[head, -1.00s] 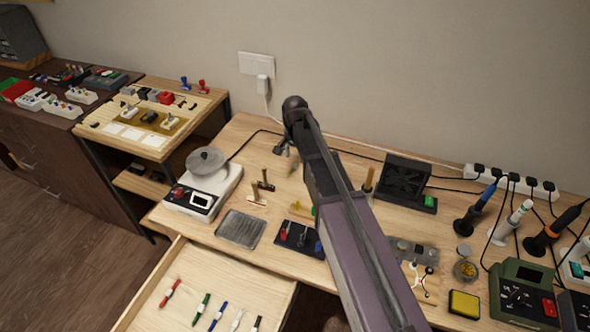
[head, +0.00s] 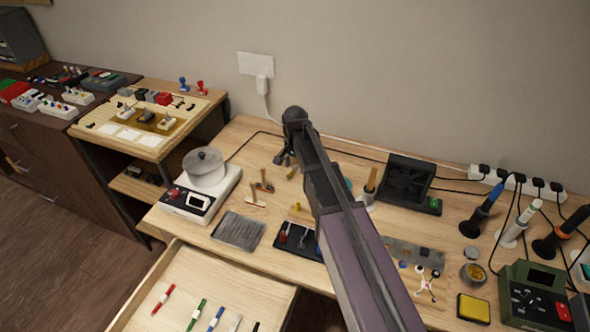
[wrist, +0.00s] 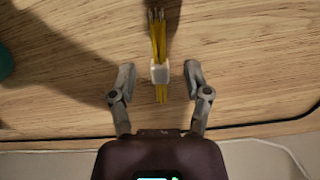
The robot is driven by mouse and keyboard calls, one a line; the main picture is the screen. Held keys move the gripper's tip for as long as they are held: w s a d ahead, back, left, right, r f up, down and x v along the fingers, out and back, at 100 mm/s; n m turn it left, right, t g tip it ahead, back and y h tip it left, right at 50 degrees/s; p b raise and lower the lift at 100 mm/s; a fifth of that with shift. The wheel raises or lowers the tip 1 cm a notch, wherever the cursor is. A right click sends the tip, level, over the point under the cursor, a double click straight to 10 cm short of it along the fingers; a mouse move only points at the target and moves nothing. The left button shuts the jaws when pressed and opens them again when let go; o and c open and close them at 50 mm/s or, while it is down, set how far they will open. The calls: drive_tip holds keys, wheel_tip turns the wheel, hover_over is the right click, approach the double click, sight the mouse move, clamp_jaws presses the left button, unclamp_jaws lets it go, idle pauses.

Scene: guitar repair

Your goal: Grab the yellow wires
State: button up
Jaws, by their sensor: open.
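The yellow wires (wrist: 158,42) lie on the wooden table as a straight bundle in the wrist view, bound by a white band (wrist: 160,72), with darker tips at the far end. My gripper (wrist: 159,70) is open and empty. Its two fingers stand left and right of the bundle near the white band, with a gap on both sides. In the head view my gripper (head: 284,158) is small and dark at the far end of my arm, low over the back of the workbench. A small yellowish piece beside it is probably the bundle.
On the workbench (head: 340,160) a black cable runs along the back. A scale with a round pan (head: 202,190) stands left, a black fan unit (head: 407,180) right, soldering tools farther right. An open drawer (head: 235,290) with several coloured pieces is in front.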

sight(295, 167)
clamp_jaws()
idle(0.3)
drive_tip(key=shift+r, duration=0.15)
wheel_tip(295, 167, up, 10)
drive_tip(key=p, duration=1)
idle(0.7)
